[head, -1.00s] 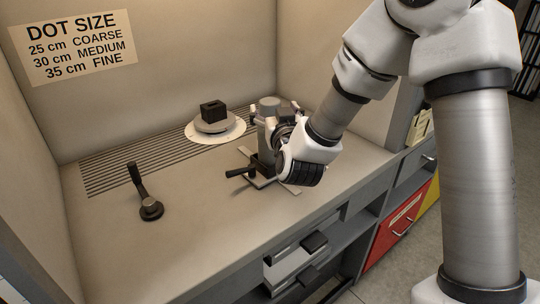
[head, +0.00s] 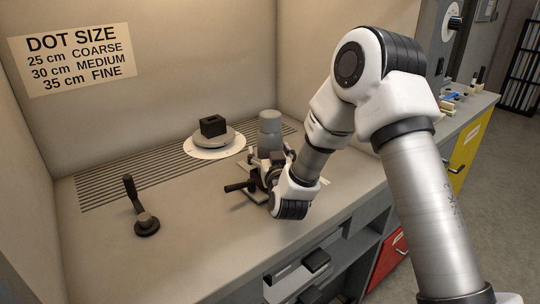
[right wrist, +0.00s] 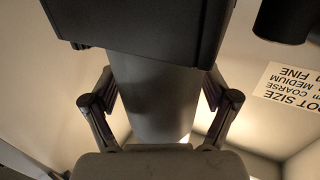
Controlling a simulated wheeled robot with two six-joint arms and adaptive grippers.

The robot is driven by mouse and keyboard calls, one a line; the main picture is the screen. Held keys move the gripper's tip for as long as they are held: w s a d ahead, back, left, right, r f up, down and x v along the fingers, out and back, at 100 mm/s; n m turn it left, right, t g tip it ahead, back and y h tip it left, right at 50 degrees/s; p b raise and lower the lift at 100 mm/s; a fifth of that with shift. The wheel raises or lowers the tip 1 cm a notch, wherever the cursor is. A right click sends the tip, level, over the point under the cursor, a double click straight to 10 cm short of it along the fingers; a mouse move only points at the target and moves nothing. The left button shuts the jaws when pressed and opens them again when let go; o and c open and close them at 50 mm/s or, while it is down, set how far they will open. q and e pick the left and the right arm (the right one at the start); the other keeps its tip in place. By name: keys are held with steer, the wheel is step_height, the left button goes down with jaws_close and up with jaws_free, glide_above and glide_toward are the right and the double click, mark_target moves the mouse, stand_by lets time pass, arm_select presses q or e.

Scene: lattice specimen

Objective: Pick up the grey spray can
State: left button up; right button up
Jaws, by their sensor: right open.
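The grey spray can (head: 270,128) stands upright on the bench near the back wall, its lower part hidden behind my right gripper. My right gripper (head: 270,168) is low over the bench on the near side of the can. In the right wrist view, which looks upside down, my right gripper (right wrist: 160,85) is open, its fingers apart to left and right. The grey can (right wrist: 160,105) shows in the gap between them, its lower part covered by a dark block. I cannot tell whether the fingers touch it. My left gripper is not in view.
A device with a black handle (head: 236,187) stands beside my right gripper. A black block (head: 213,126) sits on a round turntable (head: 212,140) left of the can. A black crank (head: 147,222) stands at the front left. The bench between is clear.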

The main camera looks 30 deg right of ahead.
steer(key=shift+w+d, duration=0.25)
steer(key=shift+w, duration=0.4)
steer(key=c, duration=1.4)
steer(key=shift+c, duration=0.3)
steer(key=shift+f, duration=0.1)
